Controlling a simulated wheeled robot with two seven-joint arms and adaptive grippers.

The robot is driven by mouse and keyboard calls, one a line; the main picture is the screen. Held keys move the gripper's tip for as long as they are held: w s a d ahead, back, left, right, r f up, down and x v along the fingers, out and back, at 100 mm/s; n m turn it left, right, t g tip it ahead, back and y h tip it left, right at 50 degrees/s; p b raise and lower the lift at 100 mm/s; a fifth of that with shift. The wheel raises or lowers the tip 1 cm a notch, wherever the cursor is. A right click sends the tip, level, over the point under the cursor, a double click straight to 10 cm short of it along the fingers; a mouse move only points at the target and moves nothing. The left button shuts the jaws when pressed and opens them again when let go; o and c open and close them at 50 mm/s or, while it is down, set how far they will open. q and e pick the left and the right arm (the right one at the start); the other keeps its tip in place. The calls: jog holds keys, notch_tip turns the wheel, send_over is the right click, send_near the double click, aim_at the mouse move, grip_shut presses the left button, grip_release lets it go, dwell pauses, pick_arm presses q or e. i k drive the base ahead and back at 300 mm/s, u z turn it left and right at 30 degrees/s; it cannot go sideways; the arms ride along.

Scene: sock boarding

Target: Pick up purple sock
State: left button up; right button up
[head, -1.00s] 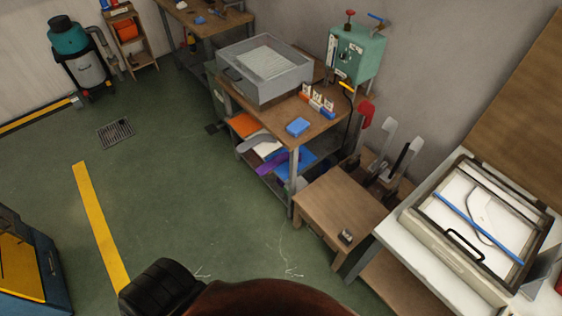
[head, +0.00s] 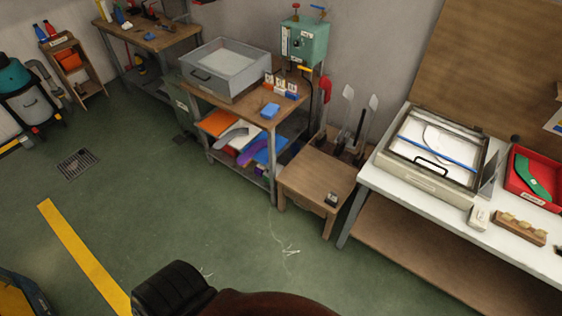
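A purple piece (head: 250,153), which looks like the purple sock, lies on the lower shelf of the wooden workbench (head: 262,117). It lies between a grey piece (head: 231,136) and a blue piece (head: 268,147), and part of it is hidden among them. An orange piece (head: 216,122) lies on the same shelf to the left. Neither of my grippers shows in the head view.
A low wooden table (head: 312,178) stands right of the workbench. Farther right is a white table (head: 420,198) with a framed tray (head: 433,172) and a red bin (head: 529,192). The green floor (head: 190,215) before the shelf is clear.

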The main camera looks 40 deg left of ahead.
aim_at(248, 155)
jog(key=z, duration=0.35)
jog(key=i, duration=1.15)
jog(key=u, duration=1.55)
jog(key=i, duration=0.75)
jog(key=u, duration=0.85)
